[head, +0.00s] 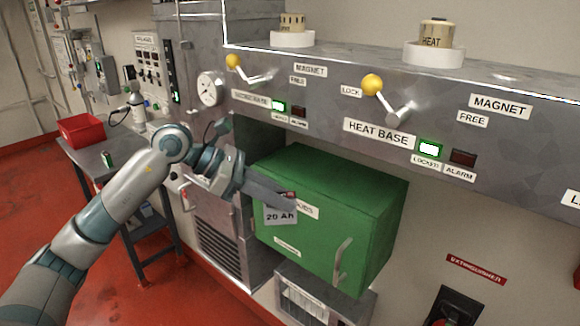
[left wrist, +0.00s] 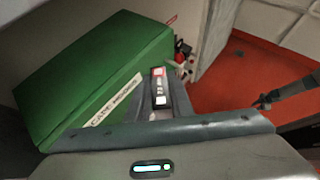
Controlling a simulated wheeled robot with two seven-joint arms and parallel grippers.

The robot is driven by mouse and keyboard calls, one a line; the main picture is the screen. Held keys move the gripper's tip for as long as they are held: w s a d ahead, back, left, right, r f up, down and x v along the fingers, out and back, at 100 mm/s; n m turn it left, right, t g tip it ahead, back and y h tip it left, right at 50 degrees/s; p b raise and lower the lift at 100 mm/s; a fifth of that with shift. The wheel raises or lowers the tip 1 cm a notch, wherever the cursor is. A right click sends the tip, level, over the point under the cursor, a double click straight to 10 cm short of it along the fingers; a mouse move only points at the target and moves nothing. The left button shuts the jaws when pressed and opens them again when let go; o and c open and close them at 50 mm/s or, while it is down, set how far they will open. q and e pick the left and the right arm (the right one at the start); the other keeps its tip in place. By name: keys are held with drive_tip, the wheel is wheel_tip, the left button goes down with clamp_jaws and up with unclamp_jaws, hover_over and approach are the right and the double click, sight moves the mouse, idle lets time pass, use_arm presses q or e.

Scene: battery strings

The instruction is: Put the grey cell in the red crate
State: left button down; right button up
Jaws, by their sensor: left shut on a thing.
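My left gripper (head: 283,197) is shut on the grey cell (head: 281,216), a small block marked "20 AH", in front of the green box. The fingers hide part of the cell. In the left wrist view the cell (left wrist: 160,92) shows between the fingers, with red and white marks on its end. The red crate (head: 80,129) stands far off at the left, on a grey table; the gripper is well away from it. My right gripper is not in view.
The green box (head: 340,210) is close behind the gripper. A grey table (head: 95,158) at the left bears a small green cell (head: 107,160). A metal panel with yellow-knobbed levers (head: 372,84) runs above. Red floor (head: 40,200) is open at the left.

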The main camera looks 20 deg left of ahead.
use_arm(q)
drive_tip(key=s+a+f+n, duration=0.1)
drive_tip(key=s+a+f, duration=0.3)
drive_tip(key=f, duration=0.6)
drive_tip(key=s+a+f, duration=0.2)
drive_tip(key=s+f, duration=0.3)
drive_tip(key=f, duration=0.4)
drive_tip(key=s+d+f+t+b, duration=0.1)
drive_tip(key=s+d+f+b, duration=0.1)
drive_tip(key=d+f+b, duration=0.4)
drive_tip(key=d+f, duration=0.4)
drive_tip(key=d, duration=0.2)
drive_tip(key=shift+y, duration=0.4)
